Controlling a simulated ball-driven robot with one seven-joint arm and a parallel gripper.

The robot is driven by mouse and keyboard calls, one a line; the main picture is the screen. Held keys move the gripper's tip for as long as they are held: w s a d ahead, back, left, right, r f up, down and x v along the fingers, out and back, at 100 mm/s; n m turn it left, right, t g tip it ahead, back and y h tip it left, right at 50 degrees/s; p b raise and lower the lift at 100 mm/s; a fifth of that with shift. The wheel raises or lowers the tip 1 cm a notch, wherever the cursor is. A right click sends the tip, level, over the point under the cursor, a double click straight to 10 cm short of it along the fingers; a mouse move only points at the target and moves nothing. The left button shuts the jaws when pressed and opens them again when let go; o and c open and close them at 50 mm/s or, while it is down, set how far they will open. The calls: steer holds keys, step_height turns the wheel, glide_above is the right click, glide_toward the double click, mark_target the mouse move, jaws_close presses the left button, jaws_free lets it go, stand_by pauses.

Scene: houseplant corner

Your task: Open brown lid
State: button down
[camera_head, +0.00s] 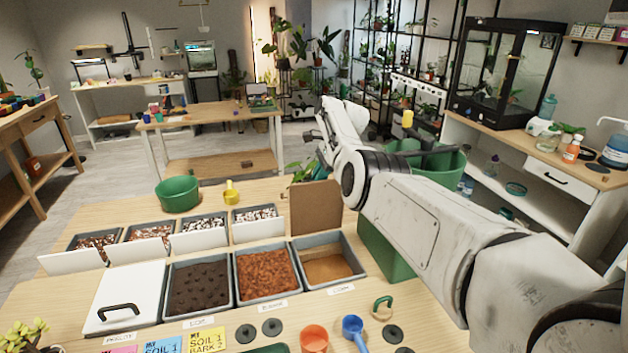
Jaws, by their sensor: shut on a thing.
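The brown lid (315,208) stands upright at the back edge of the rightmost front bin (326,262), tilted up and open. The bin's tan, grainy filling shows from above. My arm reaches in from the lower right, and its far end bends down just behind and above the lid. My gripper's fingers do not show; the lid and my own arm block that area. The lid's far face, any handle on it and any contact with my gripper are hidden.
Bins of dark soil (200,286) and reddish bark (265,272) stand open left of it, beside a white-lidded bin (125,298). Open smaller bins line the back. A green pot (178,193), yellow scoop (231,193), orange cup (314,338) and blue scoop (354,330) surround them.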

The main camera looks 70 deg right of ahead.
steer(key=shift+d+f, duration=0.1)
steer(key=shift+f, duration=0.2)
steer(key=c, duration=1.1)
jaws_free()
steer(key=shift+w+d, duration=0.15)
steer(key=shift+d, duration=0.05)
steer(key=shift+c, duration=0.2)
steer(key=shift+r, duration=0.1)
steer(key=v, duration=1)
steer(key=shift+r+b, duration=0.3)
